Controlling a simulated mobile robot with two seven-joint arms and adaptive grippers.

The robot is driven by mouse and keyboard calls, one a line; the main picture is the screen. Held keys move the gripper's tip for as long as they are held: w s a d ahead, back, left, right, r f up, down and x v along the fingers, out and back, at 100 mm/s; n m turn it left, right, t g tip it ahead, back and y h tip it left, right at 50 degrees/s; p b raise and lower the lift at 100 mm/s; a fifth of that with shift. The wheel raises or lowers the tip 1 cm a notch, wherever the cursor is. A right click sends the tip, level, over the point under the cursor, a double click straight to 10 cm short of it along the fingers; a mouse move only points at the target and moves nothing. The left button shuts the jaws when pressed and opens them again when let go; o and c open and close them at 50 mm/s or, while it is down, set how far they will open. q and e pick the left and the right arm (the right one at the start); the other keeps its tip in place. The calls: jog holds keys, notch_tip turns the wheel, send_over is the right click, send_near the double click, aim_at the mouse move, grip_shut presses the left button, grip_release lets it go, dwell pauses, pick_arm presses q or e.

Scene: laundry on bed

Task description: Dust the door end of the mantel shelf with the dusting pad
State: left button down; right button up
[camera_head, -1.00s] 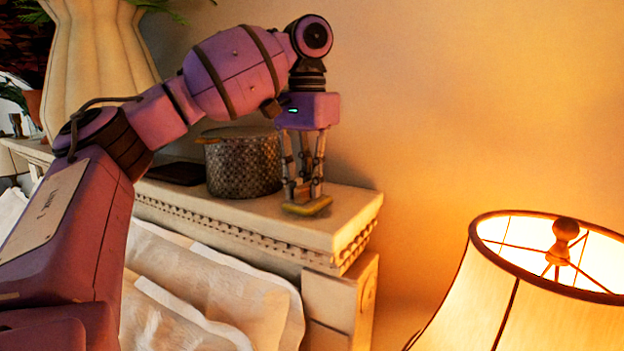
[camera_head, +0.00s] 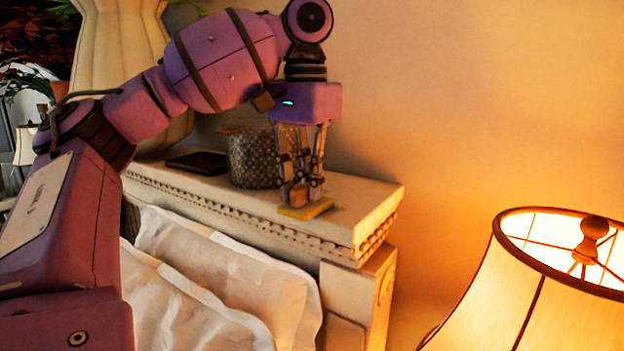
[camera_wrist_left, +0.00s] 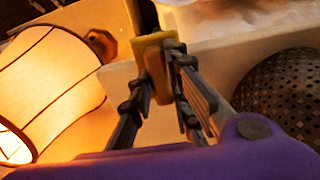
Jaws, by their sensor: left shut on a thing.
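The dusting pad (camera_head: 305,211) is a flat yellow pad with a brown grip on top. It is at the right end of the cream mantel shelf (camera_head: 360,205), on or just above its top; I cannot tell which. My left gripper (camera_head: 301,196) points down and is shut on the pad's grip. In the left wrist view the pad (camera_wrist_left: 152,42) shows beyond the fingers of my left gripper (camera_wrist_left: 163,80), over the shelf. My right gripper is not in view.
A dark patterned round container (camera_head: 252,160) stands on the shelf just behind and left of my left gripper. A dark flat object (camera_head: 197,162) lies farther left. A lit lamp (camera_head: 545,290) stands at the lower right. White pillows (camera_head: 215,260) lie below the shelf.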

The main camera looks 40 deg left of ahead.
pick_arm(q)
jog(key=shift+a+f, duration=0.1)
jog(key=shift+a, duration=0.8)
jog(key=shift+w+a, duration=0.2)
jog(key=shift+w, duration=1.7)
jog(key=shift+w+a, duration=0.2)
jog(key=shift+w, duration=1.65)
jog(key=shift+w+a+f, duration=0.1)
jog(key=shift+w+a, duration=0.1)
jog(key=shift+w, duration=1.6)
notch_tip(320, 180, up, 6)
notch_tip(320, 180, up, 3)
jog(key=shift+r, duration=0.1)
